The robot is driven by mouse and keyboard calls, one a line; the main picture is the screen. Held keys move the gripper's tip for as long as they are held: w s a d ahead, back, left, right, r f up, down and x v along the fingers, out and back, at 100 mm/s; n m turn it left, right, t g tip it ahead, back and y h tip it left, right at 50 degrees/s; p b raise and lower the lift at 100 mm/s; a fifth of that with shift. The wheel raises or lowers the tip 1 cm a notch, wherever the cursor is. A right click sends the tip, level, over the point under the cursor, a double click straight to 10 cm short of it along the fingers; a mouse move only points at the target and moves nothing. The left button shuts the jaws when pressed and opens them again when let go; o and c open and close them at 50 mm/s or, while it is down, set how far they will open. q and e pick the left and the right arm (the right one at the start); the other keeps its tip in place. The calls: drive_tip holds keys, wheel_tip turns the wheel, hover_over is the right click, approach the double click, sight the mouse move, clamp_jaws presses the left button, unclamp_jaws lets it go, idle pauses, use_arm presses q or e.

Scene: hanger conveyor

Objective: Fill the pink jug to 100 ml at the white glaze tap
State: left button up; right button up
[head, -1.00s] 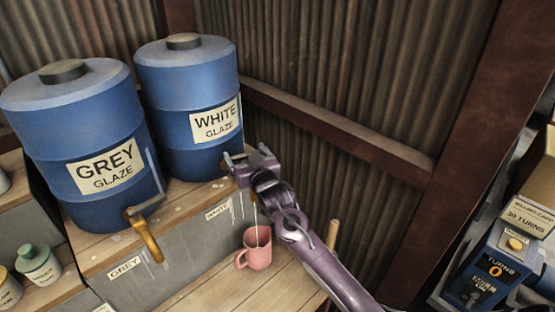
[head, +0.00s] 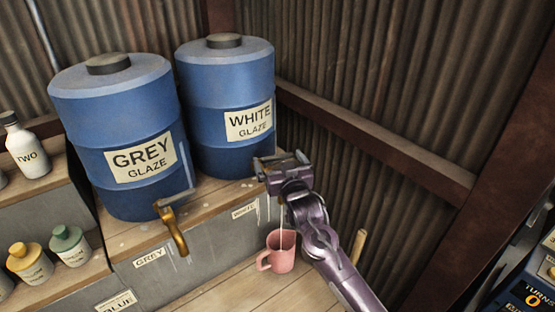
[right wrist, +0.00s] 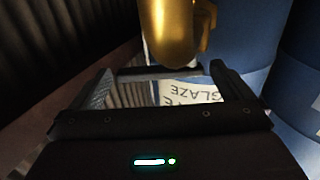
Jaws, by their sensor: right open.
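The pink jug (head: 286,262) stands upright on the lower wooden shelf, in front of the grey ledge below the white glaze barrel (head: 200,130). A thin pale stream (head: 281,222) runs down into the jug. The level inside and any marks cannot be read. My right gripper (head: 280,166) is open at the white glaze tap, above the jug. It hides most of the tap in the head view. In the right wrist view the brass tap (right wrist: 175,35) shows just beyond the open fingers (right wrist: 163,78). My left gripper is not in view.
The grey glaze barrel (head: 95,140) with its brass tap (head: 173,230) stands to the left. Several bottles (head: 70,246) stand on the left shelves. A corrugated wall (head: 380,100) with a beam is close behind my right arm. A wooden stick (head: 358,247) rises right of the arm.

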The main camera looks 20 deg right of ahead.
drive_tip(key=s+b, duration=0.1)
drive_tip(key=s, duration=0.4)
drive_tip(key=shift+s, duration=0.4)
idle(7.1)
